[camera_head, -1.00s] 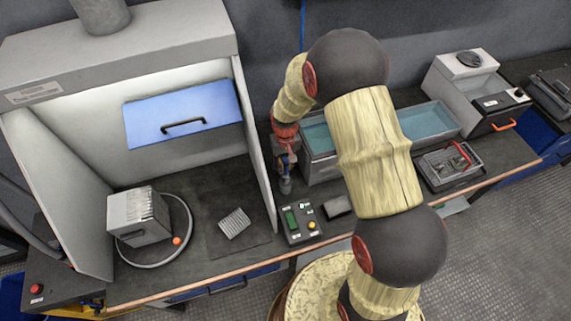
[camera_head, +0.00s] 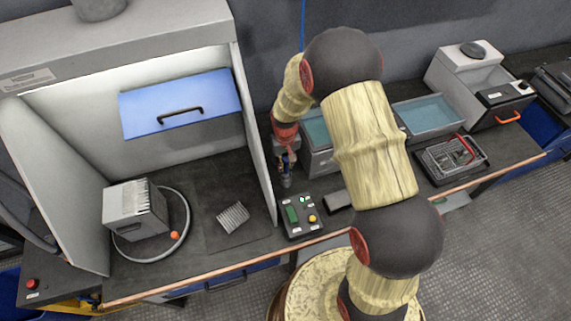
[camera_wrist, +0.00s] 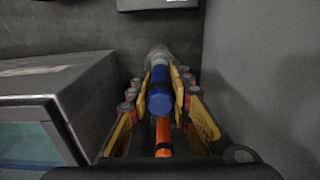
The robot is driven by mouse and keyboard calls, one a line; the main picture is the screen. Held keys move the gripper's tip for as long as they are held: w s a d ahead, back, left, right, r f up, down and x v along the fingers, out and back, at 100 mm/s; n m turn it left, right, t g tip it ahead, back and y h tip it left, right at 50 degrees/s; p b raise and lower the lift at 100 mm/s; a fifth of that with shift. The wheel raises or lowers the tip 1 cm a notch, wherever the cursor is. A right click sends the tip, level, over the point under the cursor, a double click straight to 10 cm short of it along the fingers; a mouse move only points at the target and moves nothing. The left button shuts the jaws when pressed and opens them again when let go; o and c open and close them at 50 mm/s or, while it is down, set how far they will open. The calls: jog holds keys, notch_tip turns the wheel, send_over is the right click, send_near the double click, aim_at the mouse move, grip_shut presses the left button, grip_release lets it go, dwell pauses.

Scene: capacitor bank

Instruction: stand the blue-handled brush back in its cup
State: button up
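The blue-handled brush (camera_wrist: 160,92) lies lengthwise between the fingers of my gripper (camera_wrist: 161,98) in the wrist view, with an orange part at its near end. The yellow finger pads sit close against both sides of the blue handle. A grey round piece (camera_wrist: 157,56) is at the brush's far end; I cannot tell whether it is the cup or part of the brush. In the head view my gripper (camera_head: 285,168) points down in the narrow gap between the hood's side wall and the tanks, with a grey piece below it.
The hood's side wall (camera_head: 253,140) is close on the left and a tank (camera_head: 318,150) close on the right. A control box (camera_head: 302,216) with buttons stands in front. A rack box (camera_head: 135,210) and a finned part (camera_head: 233,217) are in the hood. A wire basket (camera_head: 452,158) is at right.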

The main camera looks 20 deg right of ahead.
jog(key=o, duration=0.5)
jog(key=shift+o, duration=0.2)
notch_tip(320, 180, up, 12)
dwell(0.4)
dwell(0.8)
